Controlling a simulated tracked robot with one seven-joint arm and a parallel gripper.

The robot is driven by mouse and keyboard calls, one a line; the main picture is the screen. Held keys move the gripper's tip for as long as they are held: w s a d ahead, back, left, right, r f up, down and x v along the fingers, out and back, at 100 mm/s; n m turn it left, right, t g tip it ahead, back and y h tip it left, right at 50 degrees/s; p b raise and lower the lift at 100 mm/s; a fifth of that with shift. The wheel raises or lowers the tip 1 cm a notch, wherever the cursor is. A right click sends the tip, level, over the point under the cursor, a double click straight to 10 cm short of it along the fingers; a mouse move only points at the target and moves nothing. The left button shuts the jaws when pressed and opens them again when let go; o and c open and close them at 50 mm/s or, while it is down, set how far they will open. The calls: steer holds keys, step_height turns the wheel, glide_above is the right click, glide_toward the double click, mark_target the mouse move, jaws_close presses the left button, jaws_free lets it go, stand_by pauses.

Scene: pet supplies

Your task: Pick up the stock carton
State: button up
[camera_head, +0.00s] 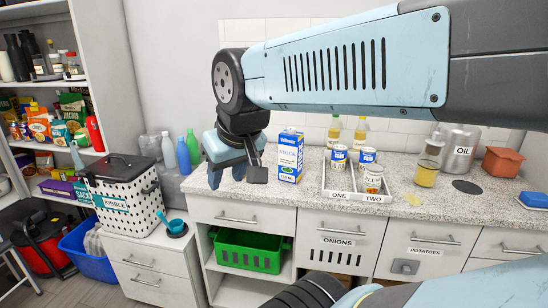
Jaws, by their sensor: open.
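The stock carton (290,157) is a blue and white box with "STOCK" on its front. It stands upright on the speckled counter, left of the divided tray. My gripper (238,176) hangs from my arm to the left of the carton, pointing down, with its jaws open. No object shows between the jaws. The gripper appears apart from the carton, though how far it is in depth is hard to tell. The carton's front and one side are in plain view.
A divided tray (341,195) labelled "ONE" and "TWO" holds several cans right of the carton. Bottles (334,132) stand behind it. A jar (427,172) and an oil canister (459,146) are further right. A polka-dot kibble bin (131,208) stands left. Counter in front of the carton is clear.

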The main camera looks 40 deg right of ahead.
steer(key=o, duration=0.3)
steer(key=shift+w+a, duration=0.1)
steer(key=shift+w, duration=0.3)
steer(key=o, duration=0.7)
steer(key=w+f+m+t, duration=0.1)
steer(key=w, duration=0.3)
steer(key=w+d+f, duration=0.1)
steer(key=w, duration=0.3)
steer(key=w+f+m+t+y, duration=0.1)
steer(key=w, duration=0.3)
steer(key=shift+w+d+m+t, duration=0.15)
steer(key=shift+d+m+t, duration=0.15)
steer(key=shift+d, duration=0.05)
steer(key=shift+o, duration=0.4)
steer(key=w+d+f+m+t+h, duration=0.1)
steer(key=w+d+f+m+h, duration=0.1)
steer(key=w+d+f, duration=0.3)
steer(key=w+d+m, duration=0.1)
steer(key=w, duration=0.3)
steer(key=shift+m+t, duration=0.4)
steer(key=m+g+h, duration=0.2)
steer(key=m+h, duration=0.4)
steer(key=h, duration=0.9)
glide_toward(287, 152)
steer(key=x, duration=0.9)
steer(key=shift+w+f, duration=0.1)
steer(key=shift+x, duration=2.85)
